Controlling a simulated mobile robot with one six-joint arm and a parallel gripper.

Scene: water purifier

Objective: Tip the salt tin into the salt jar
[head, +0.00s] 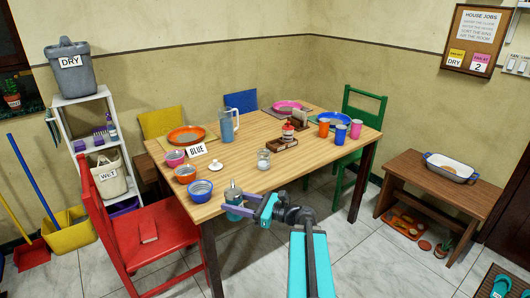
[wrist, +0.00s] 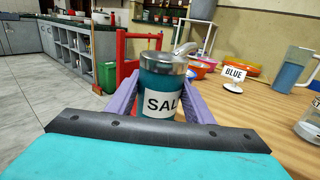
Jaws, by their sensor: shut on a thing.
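The salt tin (wrist: 160,82) is teal with a metal top, a raised spout or flap, and a white label reading "SAL". My gripper (wrist: 152,74) is shut on it, one purple finger on each side, and holds it upright. In the head view the tin (head: 234,197) is at the table's near edge. A small clear glass jar (head: 263,159), likely the salt jar, stands on the table beyond my gripper. It shows partly in the wrist view (wrist: 311,127), cut off at the right edge. Its contents cannot be made out.
The wooden table (head: 320,150) also holds a blue-tinted pitcher (head: 228,126), bowls, cups, a "BLUE" sign (head: 196,151) and a wooden caddy (head: 283,143). A red chair (head: 160,235) stands left of my gripper.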

